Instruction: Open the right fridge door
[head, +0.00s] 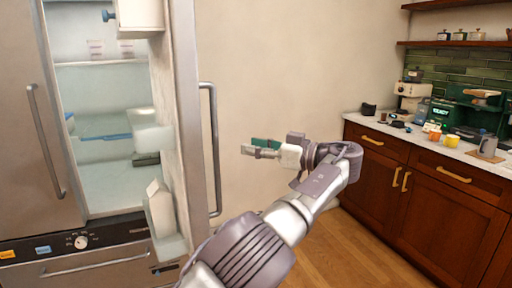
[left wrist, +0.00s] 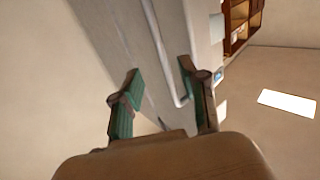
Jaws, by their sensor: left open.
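The right fridge door (head: 187,120) stands swung open at left in the head view, its inner bins facing the shelves. Its long vertical handle (head: 213,150) is on the outer face. My left gripper (head: 250,148) is to the right of the door, pointing toward the handle and apart from it. In the left wrist view the gripper (left wrist: 160,72) is open and empty, with the handle (left wrist: 155,40) showing beyond and between the fingers. My right gripper is not in view.
The left fridge door (head: 25,130) is shut, with a lower drawer (head: 90,265) beneath. Inside are lit shelves (head: 105,125). A wooden cabinet (head: 420,190) with a cluttered white counter stands at right. Wooden floor (head: 330,250) is clear between them.

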